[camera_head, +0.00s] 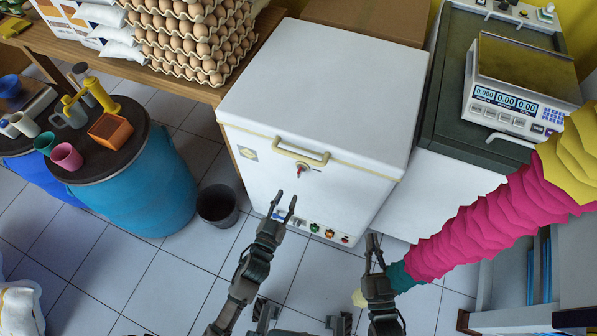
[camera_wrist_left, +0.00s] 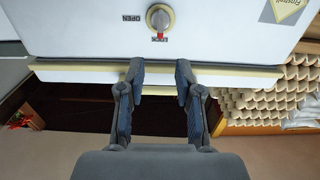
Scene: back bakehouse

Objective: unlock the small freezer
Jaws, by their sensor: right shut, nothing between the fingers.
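The small freezer (camera_head: 330,75) is a white chest with its lid down, in the middle of the head view. Its lock (camera_head: 303,170) is a round fitting with a red part, just below the beige lid handle (camera_head: 300,152). In the left wrist view, which looks upside down, the lock (camera_wrist_left: 159,19) has a grey key or knob beside the words OPEN and LOCK, lying toward LOCK. My left gripper (camera_head: 285,205) is open and empty in front of the freezer, apart from the lock; it also shows in the left wrist view (camera_wrist_left: 159,75). My right gripper (camera_head: 374,250) is shut and empty, lower right.
Egg trays (camera_head: 190,40) stand on a wooden table at the left. A blue barrel (camera_head: 150,200) holding cups and a dark bucket (camera_head: 218,205) stand left of the freezer. A scale (camera_head: 520,85) and a pink, yellow and teal layered column (camera_head: 480,225) are at the right.

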